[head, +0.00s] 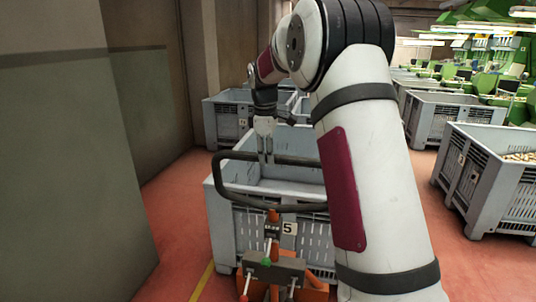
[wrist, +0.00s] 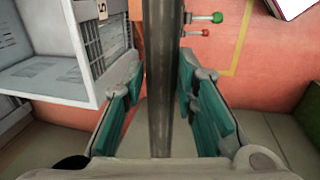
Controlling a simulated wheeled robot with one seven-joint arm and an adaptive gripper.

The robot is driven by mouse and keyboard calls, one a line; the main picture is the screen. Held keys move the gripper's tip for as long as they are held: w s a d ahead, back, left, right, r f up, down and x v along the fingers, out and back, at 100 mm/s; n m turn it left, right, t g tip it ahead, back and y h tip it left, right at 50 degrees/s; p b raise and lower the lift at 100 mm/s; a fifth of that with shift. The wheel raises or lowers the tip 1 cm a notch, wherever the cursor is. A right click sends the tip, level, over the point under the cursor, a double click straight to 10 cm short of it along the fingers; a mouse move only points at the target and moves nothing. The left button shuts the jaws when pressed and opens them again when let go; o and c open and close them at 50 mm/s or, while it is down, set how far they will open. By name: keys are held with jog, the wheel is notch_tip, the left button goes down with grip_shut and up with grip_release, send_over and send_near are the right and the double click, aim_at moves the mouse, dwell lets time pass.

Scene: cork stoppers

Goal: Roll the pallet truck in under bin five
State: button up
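Bin five is a grey slatted bin (head: 225,222) with a white label "5" (head: 288,228) on its near face; it also shows at the upper left of the wrist view (wrist: 70,72). The orange pallet truck (head: 262,285) stands at its near side, with a black loop handle (head: 225,185) rising before the bin. How far its forks reach under the bin is hidden. My gripper (head: 265,157) is at the handle's top bar. In the wrist view its teal-padded fingers (wrist: 163,72) lie close on both sides of the dark bar (wrist: 163,110) and look shut on it.
More grey bins stand behind (head: 228,118) and at the right (head: 488,190). A grey-green wall block (head: 70,170) stands close at the left. A yellow line (head: 203,282) runs along the red floor, which is clear between wall and bin.

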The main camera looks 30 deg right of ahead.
jog(key=o, duration=0.3)
jog(key=shift+w+d, duration=0.15)
jog(key=shift+w, duration=0.1)
jog(key=shift+s+r, duration=0.1)
jog(key=r, duration=0.4)
jog(key=s+a+r, duration=0.1)
jog(key=r, duration=0.6)
jog(key=shift+s+a+r, duration=0.3)
jog(key=shift+a, duration=0.05)
